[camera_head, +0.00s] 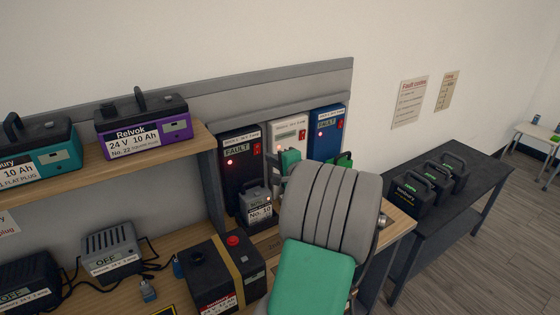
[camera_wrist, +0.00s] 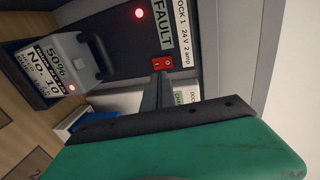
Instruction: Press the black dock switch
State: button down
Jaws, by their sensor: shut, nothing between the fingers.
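The black dock (camera_head: 239,181) stands on the bench against the back panel, left of a white dock (camera_head: 288,133) and a blue dock (camera_head: 327,133). It bears a FAULT label and a lit red light. Its red rocker switch (camera_wrist: 162,64) is at the upper right of its front; it also shows in the head view (camera_head: 257,153). In the wrist view my gripper (camera_wrist: 160,78) is shut and empty, its fingertips just below the switch in the picture. I cannot tell whether they touch it. In the head view my arm hides most of the gripper.
A grey battery (camera_head: 258,208) marked No. 10 stands in front of the black dock. A dark box with a yellow strap and red knob (camera_head: 224,275) is nearer. A shelf with a purple battery (camera_head: 143,128) is at left. A dark side table (camera_head: 440,200) holds several black batteries.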

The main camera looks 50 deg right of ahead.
jog(key=x, duration=0.2)
jog(key=r+p+x, duration=0.1)
jog(key=x, duration=0.2)
jog(key=shift+w+d+r, duration=0.1)
jog(key=shift+w, duration=0.3)
jog(key=shift+w+r+p, duration=0.25)
jog(key=shift+r+p, duration=0.25)
jog(key=shift+p, duration=0.6)
jog(key=shift+d+f+g, duration=0.1)
jog(key=shift+f+g, duration=0.2)
jog(key=shift+f, duration=0.1)
jog(key=shift+s, duration=0.15)
jog(key=b, duration=0.2)
send_near(258, 147)
jog(key=r+v, duration=0.1)
jog(key=v, duration=0.6)
jog(key=shift+d+r, duration=0.15)
jog(key=shift+r, duration=0.05)
jog(key=shift+w, duration=0.2)
